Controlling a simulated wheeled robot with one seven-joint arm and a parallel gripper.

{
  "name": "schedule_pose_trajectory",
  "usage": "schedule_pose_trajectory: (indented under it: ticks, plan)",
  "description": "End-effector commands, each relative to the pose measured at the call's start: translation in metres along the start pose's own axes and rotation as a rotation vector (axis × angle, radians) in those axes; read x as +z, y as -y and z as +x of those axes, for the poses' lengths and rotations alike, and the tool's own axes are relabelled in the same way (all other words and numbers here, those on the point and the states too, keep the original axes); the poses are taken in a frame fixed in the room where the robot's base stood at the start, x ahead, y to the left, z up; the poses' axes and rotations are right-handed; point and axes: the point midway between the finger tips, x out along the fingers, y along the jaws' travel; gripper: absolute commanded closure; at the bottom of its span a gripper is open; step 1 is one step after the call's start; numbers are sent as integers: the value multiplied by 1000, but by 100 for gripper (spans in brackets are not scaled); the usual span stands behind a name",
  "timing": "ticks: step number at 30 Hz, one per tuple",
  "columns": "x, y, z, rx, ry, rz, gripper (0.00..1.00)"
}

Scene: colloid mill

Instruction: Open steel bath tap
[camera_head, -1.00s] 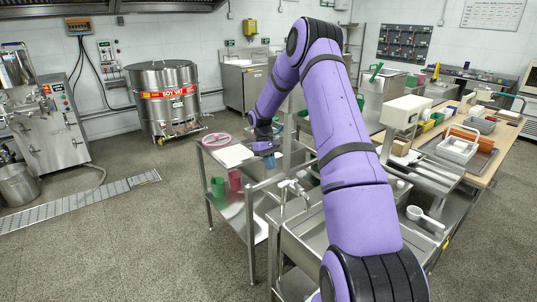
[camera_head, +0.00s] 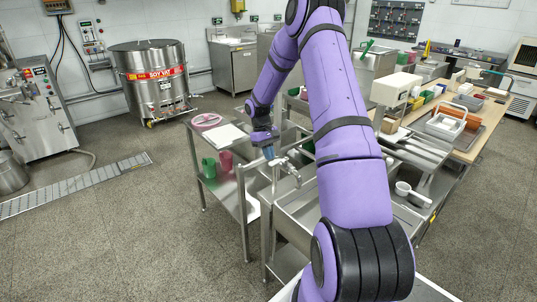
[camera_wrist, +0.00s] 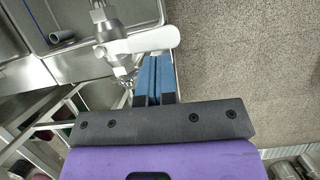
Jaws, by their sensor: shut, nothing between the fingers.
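The steel bath tap (camera_head: 287,168) stands at the left end of the sink unit in the head view. In the wrist view its metal body (camera_wrist: 112,30) shows at the top, with a pale lever handle (camera_wrist: 150,40) reaching to the right. My gripper (camera_head: 269,153) is beside the tap in the head view. Its blue fingers are together and empty in the wrist view (camera_wrist: 155,62), with the tips just under the lever. I cannot tell whether they touch it.
The steel sink (camera_head: 305,208) lies right of the tap. A steel side table (camera_head: 238,165) stands to the left, with a pink item (camera_head: 206,120) on top and green and red jugs below. My arm hides part of the sink. Open floor lies at the left.

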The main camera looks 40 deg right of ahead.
Motion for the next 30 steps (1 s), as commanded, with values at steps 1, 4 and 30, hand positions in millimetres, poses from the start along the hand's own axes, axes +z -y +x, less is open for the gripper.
schedule_pose_trajectory:
  ticks: [1, 4, 30]
  plan:
    - [0, 0, 0, 3, 0, -7, 100]
    - [2, 1, 1, 12, 1, -28, 100]
    - [13, 5, 5, 77, 1, -191, 100]
